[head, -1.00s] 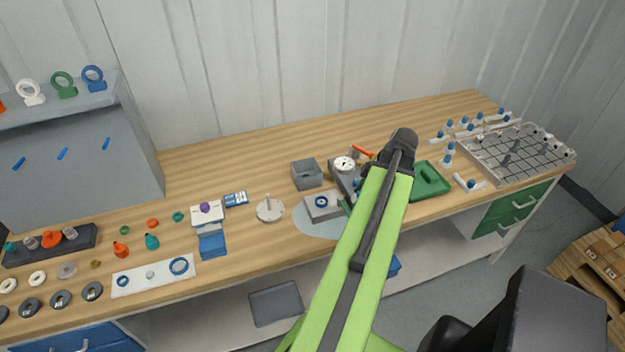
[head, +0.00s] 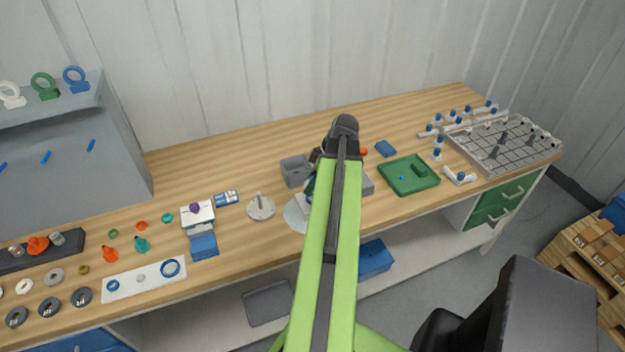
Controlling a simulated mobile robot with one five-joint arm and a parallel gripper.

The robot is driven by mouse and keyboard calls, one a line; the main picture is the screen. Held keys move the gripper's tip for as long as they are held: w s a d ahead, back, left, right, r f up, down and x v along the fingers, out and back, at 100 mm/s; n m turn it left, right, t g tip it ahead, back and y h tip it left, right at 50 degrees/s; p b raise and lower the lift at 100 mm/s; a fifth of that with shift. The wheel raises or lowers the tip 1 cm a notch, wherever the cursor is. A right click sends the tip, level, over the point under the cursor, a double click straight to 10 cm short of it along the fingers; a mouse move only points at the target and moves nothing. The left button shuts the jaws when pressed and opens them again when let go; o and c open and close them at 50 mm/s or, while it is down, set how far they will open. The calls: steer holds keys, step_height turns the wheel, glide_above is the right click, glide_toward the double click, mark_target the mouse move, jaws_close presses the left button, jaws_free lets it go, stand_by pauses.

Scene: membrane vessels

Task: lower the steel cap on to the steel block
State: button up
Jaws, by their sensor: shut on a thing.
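My gripper (head: 311,184) is mostly hidden behind my green arm; only a dark sliver shows at the arm's left edge. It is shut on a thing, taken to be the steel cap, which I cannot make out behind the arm. The steel block (head: 302,204) stands on a pale blue round mat (head: 293,217). Only its left part shows beside the arm. The gripper appears over or close to the block; the gap between cap and block cannot be seen.
A grey open box (head: 294,171) stands just behind the block. A pale disc with an upright pin (head: 261,208) is to the left. A grey block (head: 367,186) and a green tray (head: 410,177) lie to the right of my arm.

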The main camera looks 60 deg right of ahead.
steer(key=shift+f+b, duration=2.05)
steer(key=shift+f, duration=0.2)
steer(key=o, duration=1.7)
steer(key=shift+c, duration=0.2)
steer(key=p+v, duration=1.6)
steer(key=v, duration=0.1)
steer(key=shift+r, duration=0.3)
